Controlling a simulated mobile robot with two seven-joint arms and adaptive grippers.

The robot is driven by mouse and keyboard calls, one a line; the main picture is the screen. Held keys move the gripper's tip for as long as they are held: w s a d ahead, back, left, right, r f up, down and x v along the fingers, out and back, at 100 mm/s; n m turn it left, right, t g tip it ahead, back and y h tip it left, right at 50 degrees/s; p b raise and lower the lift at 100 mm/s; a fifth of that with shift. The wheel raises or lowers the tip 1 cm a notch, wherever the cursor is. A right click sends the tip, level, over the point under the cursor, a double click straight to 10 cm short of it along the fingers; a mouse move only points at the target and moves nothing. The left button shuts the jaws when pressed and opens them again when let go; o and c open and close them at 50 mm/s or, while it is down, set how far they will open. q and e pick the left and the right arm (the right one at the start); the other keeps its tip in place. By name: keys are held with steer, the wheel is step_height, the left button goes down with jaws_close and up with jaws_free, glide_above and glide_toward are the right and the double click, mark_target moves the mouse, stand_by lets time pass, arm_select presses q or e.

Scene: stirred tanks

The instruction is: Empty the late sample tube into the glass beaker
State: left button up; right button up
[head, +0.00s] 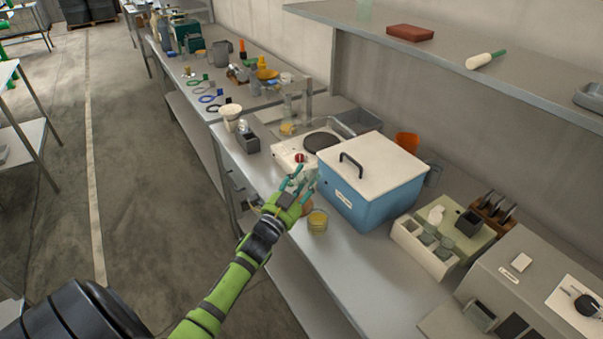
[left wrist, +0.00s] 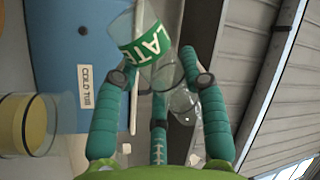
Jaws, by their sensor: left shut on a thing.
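My left gripper (head: 299,181) is shut on the late sample tube (left wrist: 155,66), a clear glass tube with a green band lettered LATE. In the left wrist view the gripper (left wrist: 161,79) has its fingers on both sides of the tube, which looks tilted. I cannot tell whether liquid is in it. The glass beaker (head: 317,221), with yellow content, stands on the bench just right of and below the gripper in the head view. It also shows in the left wrist view (left wrist: 28,122) at the left, apart from the tube. My right gripper is out of view.
A blue cold tub (head: 365,195) with a white lid stands close right of the gripper. A hot plate (head: 321,142) is behind it. A white rack (head: 421,249) stands farther right. A shelf (head: 450,55) runs above.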

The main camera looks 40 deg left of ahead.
mark_target(318, 178)
arm_select(q)
steer(key=shift+d+r+n+p, duration=0.35)
steer(key=shift+r+n+p, duration=0.2)
steer(key=shift+n+p, duration=0.35)
steer(key=n+p, duration=0.1)
steer(key=d+r+n+p, duration=0.1)
steer(key=n, duration=0.1)
steer(key=n+g+y+p, duration=0.1)
steer(key=p, duration=0.1)
steer(key=shift+s+d+r, duration=0.15)
steer(key=shift+d, duration=0.1)
steer(key=n+p, duration=0.1)
steer(key=p, duration=0.1)
steer(key=d+r+n+g+p, duration=0.1)
steer(key=n+p, duration=0.1)
steer(key=shift+d+r+n, duration=0.15)
steer(key=shift+d+n, duration=0.15)
steer(key=shift+d+n+p, duration=0.3)
steer(key=shift+n+p, duration=0.35)
steer(key=shift+n, duration=0.05)
